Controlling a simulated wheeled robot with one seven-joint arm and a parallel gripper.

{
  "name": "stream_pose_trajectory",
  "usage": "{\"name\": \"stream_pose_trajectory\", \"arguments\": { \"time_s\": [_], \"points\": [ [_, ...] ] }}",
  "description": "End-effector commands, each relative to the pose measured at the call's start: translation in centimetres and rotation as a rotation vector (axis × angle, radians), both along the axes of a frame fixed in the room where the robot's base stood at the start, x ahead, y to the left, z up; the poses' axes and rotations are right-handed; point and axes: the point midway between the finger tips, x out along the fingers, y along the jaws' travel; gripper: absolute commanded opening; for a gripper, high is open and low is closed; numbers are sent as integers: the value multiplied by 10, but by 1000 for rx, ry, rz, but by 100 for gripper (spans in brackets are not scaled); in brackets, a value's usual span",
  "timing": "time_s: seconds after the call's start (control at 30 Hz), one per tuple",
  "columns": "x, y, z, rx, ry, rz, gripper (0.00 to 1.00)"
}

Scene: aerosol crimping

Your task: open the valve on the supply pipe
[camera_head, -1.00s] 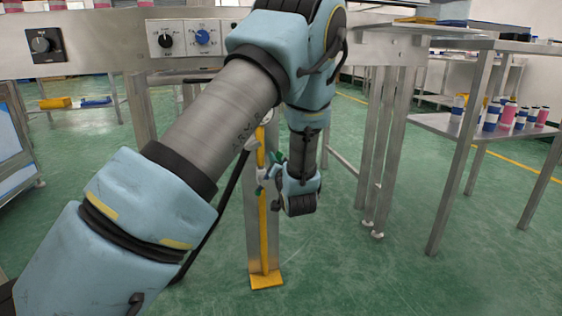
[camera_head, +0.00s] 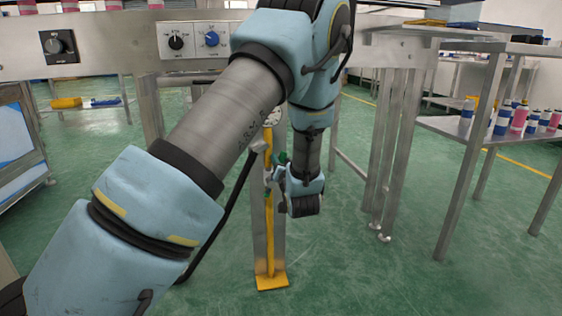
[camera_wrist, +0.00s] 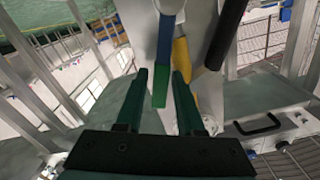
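The yellow supply pipe (camera_head: 270,235) runs up a grey post behind my arm. The wrist view shows part of the yellow pipe (camera_wrist: 182,65). The valve's lever is blue with a green end (camera_wrist: 162,72) and hangs down between the fingers of my gripper (camera_wrist: 161,74). The two dark green fingers are apart, one on each side of the lever's green end, with visible gaps. In the head view my gripper (camera_head: 277,167) is at the pipe, partly hidden by my wrist. The lever is too small to tell clearly there.
A grey panel with knobs (camera_head: 193,40) stands above at the left. A metal table (camera_head: 445,125) with bottles is at the right. A black hose (camera_wrist: 225,35) passes close to the right of the pipe. Green floor in front is clear.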

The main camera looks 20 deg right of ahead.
Motion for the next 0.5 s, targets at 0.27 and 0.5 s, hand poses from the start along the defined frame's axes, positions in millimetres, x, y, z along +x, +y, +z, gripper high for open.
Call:
{"name": "stream_pose_trajectory", "arguments": {
  "time_s": [0.27, 0.5],
  "points": [
    [0, 0, 1, 0, -1, 1, 51],
    [-13, 0, 1, 1, 1, -3, 51]
  ]
}}
